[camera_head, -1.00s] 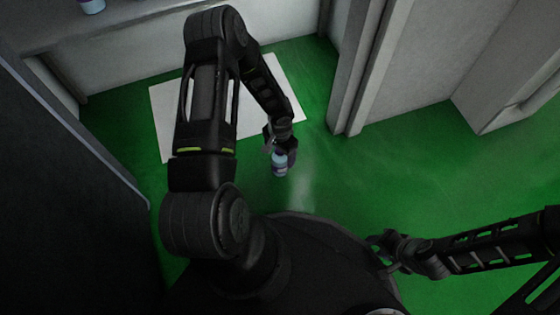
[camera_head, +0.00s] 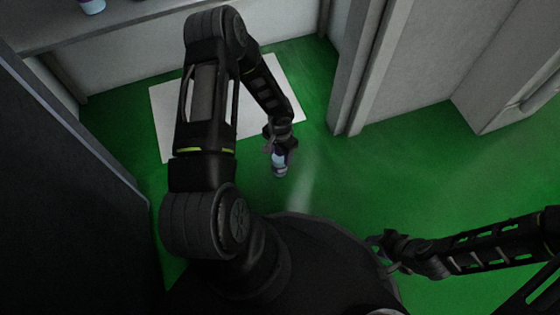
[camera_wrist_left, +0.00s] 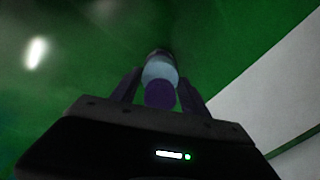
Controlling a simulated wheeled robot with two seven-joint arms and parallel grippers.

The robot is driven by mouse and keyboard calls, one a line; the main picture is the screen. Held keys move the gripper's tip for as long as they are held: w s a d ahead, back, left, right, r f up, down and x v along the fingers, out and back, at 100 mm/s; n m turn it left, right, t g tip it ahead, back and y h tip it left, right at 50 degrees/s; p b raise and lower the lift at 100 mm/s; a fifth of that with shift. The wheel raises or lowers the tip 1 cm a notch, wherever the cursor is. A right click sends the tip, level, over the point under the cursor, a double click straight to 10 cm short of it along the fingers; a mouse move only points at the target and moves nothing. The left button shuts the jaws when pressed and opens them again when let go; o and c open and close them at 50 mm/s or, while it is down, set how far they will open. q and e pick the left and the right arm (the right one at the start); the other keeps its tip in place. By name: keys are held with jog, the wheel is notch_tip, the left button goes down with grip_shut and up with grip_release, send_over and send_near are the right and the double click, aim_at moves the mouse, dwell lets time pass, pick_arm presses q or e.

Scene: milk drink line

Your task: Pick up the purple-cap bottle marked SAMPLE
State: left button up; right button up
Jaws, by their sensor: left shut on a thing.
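The purple-cap bottle (camera_head: 279,168) is pale with a dark band, and my left gripper (camera_head: 279,152) is shut on it. The bottle points down from the fingers in the head view, over the green floor. In the left wrist view the purple cap (camera_wrist_left: 160,94) faces the camera, between the two fingers of the left gripper (camera_wrist_left: 158,85). The pale body shows beyond the cap. No SAMPLE marking can be read. My right gripper (camera_head: 385,253) is at the lower right, small and dark, with no thing seen in it.
A white mat (camera_head: 276,88) lies on the green floor (camera_head: 310,175) behind the left gripper. Another bottle (camera_head: 92,5) stands on a grey shelf (camera_head: 140,12) at the top left. A dark panel (camera_head: 60,170) stands at left and a pale post (camera_head: 355,75) at right. The floor between is clear.

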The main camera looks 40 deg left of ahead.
pick_arm(q)
grip_shut()
jog(key=shift+r, duration=0.1)
